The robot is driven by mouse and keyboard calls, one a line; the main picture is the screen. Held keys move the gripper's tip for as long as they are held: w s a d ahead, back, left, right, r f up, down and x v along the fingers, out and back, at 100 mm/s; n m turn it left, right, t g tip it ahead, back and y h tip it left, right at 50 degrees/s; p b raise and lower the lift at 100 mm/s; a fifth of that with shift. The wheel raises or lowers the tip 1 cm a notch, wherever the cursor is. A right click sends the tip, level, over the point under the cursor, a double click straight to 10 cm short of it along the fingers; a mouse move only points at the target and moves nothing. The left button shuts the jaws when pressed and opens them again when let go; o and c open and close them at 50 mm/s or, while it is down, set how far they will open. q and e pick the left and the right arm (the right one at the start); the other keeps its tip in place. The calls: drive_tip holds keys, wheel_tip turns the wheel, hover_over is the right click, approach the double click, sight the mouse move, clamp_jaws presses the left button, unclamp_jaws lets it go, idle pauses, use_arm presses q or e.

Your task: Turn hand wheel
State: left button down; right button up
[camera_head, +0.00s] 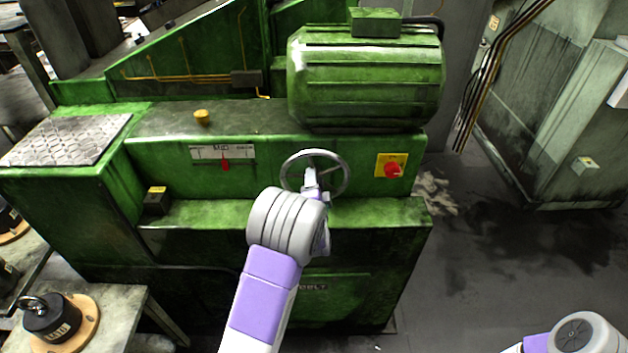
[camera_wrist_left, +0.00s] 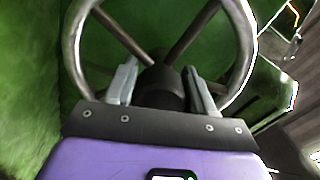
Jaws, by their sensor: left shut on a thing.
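The hand wheel (camera_head: 346,175) is a grey metal ring with spokes on the front of the green machine, below the big ribbed motor. It also fills the upper part of the left wrist view (camera_wrist_left: 246,50). My left gripper (camera_head: 315,187) reaches the wheel's middle from the front. In the left wrist view its two grey fingers (camera_wrist_left: 161,76) sit either side of the dark central hub, shut on it, inside the rim. My left forearm hides part of the machine below the wheel. Part of my right arm shows at the bottom right of the head view; its gripper is out of frame.
A red knob on a yellow plate (camera_head: 391,166) is right of the wheel. A scale with a red pointer (camera_head: 223,154) is to the left. A green ledge (camera_head: 385,213) juts out below the wheel. A black weight (camera_head: 50,316) stands on a table at lower left.

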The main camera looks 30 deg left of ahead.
idle(0.3)
use_arm(q)
drive_tip(key=shift+c, duration=2.4)
unclamp_jaws()
drive_tip(key=v, duration=0.7)
drive_tip(key=shift+s+p, duration=0.3)
drive_tip(key=shift+p, duration=0.1)
drive_tip(key=shift+d, duration=0.1)
